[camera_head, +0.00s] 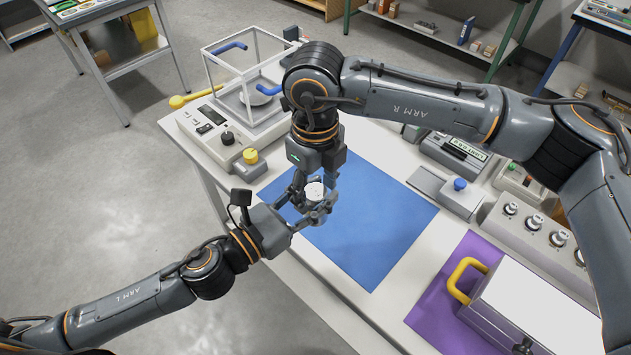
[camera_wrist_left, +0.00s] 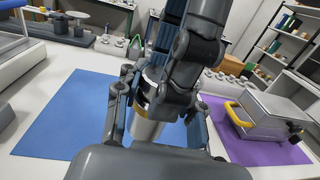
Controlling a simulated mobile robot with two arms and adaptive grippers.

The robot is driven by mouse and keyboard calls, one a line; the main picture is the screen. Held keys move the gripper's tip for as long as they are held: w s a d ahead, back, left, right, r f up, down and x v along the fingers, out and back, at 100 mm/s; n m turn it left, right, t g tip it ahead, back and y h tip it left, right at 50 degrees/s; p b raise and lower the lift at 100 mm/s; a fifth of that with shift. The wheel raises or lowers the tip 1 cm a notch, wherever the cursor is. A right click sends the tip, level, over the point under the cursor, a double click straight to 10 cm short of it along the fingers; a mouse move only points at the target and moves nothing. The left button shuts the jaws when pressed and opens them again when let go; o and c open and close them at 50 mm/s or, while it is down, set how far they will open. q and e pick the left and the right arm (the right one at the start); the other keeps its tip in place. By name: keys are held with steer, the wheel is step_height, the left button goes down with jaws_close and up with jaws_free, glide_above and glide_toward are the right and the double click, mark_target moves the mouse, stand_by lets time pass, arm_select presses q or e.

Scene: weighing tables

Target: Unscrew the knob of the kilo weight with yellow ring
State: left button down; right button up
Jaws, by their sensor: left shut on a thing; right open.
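The kilo weight with the yellow ring shows in the left wrist view as a silvery cylinder (camera_wrist_left: 147,128) with a yellowish band near its top. In the head view its pale body (camera_head: 314,190) shows between the two grippers. My left gripper (camera_head: 318,207) is shut on the weight, over the blue mat; its fingers also flank it in the left wrist view (camera_wrist_left: 157,118). My right gripper (camera_head: 316,178) is open and points down from above, close over the weight's top. Its fingers hide the knob, so I cannot tell whether they touch it.
The blue mat (camera_head: 375,235) lies on the white table. A balance with a clear case (camera_head: 232,75) stands behind it. A box with a yellow handle (camera_head: 462,280) sits on the purple mat (camera_head: 430,310) at right. Several weights on a grey block (camera_head: 530,230) stand beyond.

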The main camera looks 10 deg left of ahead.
steer(key=c, duration=1)
steer(key=o, duration=1.1)
steer(key=shift+r, duration=0.15)
